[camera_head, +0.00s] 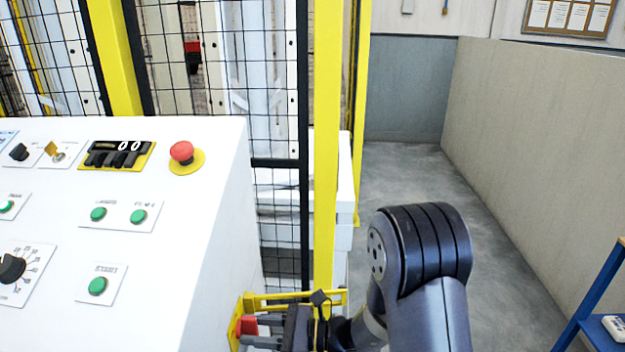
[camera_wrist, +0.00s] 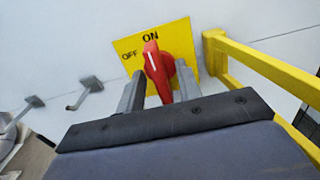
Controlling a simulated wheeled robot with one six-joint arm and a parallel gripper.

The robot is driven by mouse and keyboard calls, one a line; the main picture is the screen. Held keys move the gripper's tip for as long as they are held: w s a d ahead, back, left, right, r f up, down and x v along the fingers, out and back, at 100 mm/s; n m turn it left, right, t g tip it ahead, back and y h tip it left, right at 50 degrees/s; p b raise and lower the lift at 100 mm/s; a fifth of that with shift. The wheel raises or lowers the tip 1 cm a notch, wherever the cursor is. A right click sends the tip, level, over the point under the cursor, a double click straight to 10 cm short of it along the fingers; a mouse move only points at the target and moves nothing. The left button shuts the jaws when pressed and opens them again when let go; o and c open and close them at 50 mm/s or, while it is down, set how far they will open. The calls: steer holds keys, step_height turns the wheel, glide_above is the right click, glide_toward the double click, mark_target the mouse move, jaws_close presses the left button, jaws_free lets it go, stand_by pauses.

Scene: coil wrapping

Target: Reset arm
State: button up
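A red rotary switch (camera_wrist: 158,72) sits on a yellow plate (camera_wrist: 180,35) marked ON and OFF in the wrist view. Its white mark points up towards ON. My gripper (camera_wrist: 160,90) is in front of it, with one grey finger on each side of the red handle. The fingers are apart, and a gap shows between the left finger and the handle. In the head view the red switch (camera_head: 248,326) shows low on the side of the white cabinet, with my gripper (camera_head: 262,332) at it. My arm is bent at the lower middle.
A yellow guard bar (camera_wrist: 260,65) runs close to the right of the switch. The white control cabinet (camera_head: 190,240) fills the left, with a red emergency button (camera_head: 182,152). A mesh fence with a yellow post (camera_head: 327,150) stands behind. Open floor (camera_head: 410,180) lies to the right.

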steer(key=shift+d+f+n+b, duration=0.15)
steer(key=shift+f+n+b, duration=0.05)
steer(key=shift+n+b, duration=0.8)
steer(key=n+b, duration=0.2)
steer(key=n, duration=0.2)
steer(key=n+b, duration=0.2)
steer(key=n, duration=0.2)
steer(key=shift+r, duration=0.2)
